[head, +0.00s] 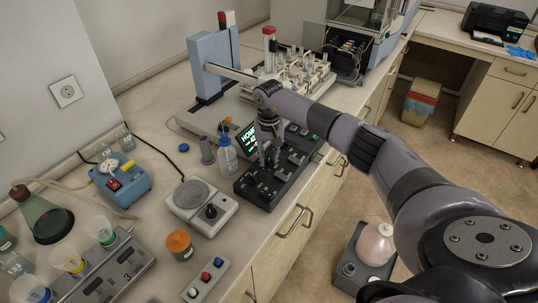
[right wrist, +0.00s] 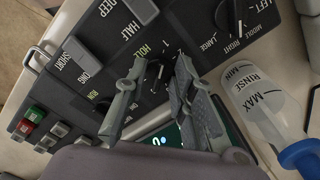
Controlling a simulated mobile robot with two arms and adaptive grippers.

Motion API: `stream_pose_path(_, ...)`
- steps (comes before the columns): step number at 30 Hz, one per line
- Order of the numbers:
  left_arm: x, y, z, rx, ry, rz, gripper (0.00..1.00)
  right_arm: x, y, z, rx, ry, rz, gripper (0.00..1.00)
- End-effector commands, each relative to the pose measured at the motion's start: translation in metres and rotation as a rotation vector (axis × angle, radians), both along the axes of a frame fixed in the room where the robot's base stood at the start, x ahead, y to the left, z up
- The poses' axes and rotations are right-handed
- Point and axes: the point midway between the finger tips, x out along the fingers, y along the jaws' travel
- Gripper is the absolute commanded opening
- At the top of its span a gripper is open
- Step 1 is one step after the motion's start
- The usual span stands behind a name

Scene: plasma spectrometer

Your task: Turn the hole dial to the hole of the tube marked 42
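The black control panel (head: 262,192) lies on the bench in the head view, with a lit screen reading HOME. In the right wrist view the panel (right wrist: 85,85) is tilted, and a small dark dial (right wrist: 158,72) sits beside the green word HOLE. My right gripper (head: 266,160) is over the panel. In the right wrist view its fingers (right wrist: 160,64) are apart, one on each side of the hole dial; I cannot tell whether they touch it. Tubes stand in the rack (head: 325,82) behind; their marks are too small to read. My left gripper is not in view.
A rinse bottle (head: 227,158) stands close beside the panel and also shows in the right wrist view (right wrist: 262,105). Switches, another dial (right wrist: 232,18) and coloured buttons (right wrist: 30,120) surround the hole dial.

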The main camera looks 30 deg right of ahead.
Motion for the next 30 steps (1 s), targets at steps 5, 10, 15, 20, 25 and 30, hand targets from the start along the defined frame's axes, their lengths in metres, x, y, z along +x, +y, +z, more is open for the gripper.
stream_pose_path(5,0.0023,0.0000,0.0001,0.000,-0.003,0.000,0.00,0.0000,-0.0001,0.0004,0.000,0.000,0.000,0.10)
stream_pose_path(10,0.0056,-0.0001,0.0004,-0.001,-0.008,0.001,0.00,0.0000,-0.0001,0.0005,0.000,0.000,-0.001,0.00)
stream_pose_path(15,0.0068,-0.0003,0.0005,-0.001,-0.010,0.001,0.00,0.0000,-0.0001,0.0007,0.000,0.000,-0.001,0.00)
stream_pose_path(20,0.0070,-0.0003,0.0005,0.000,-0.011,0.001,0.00,0.0002,-0.0001,0.0008,0.000,0.000,-0.001,0.00)
stream_pose_path(25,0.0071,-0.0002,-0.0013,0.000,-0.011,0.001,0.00,0.0003,-0.0002,0.0003,0.001,-0.001,-0.014,0.00)
stream_pose_path(30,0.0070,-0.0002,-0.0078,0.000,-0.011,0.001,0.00,0.0003,-0.0003,-0.0010,0.000,-0.001,-0.068,0.00)
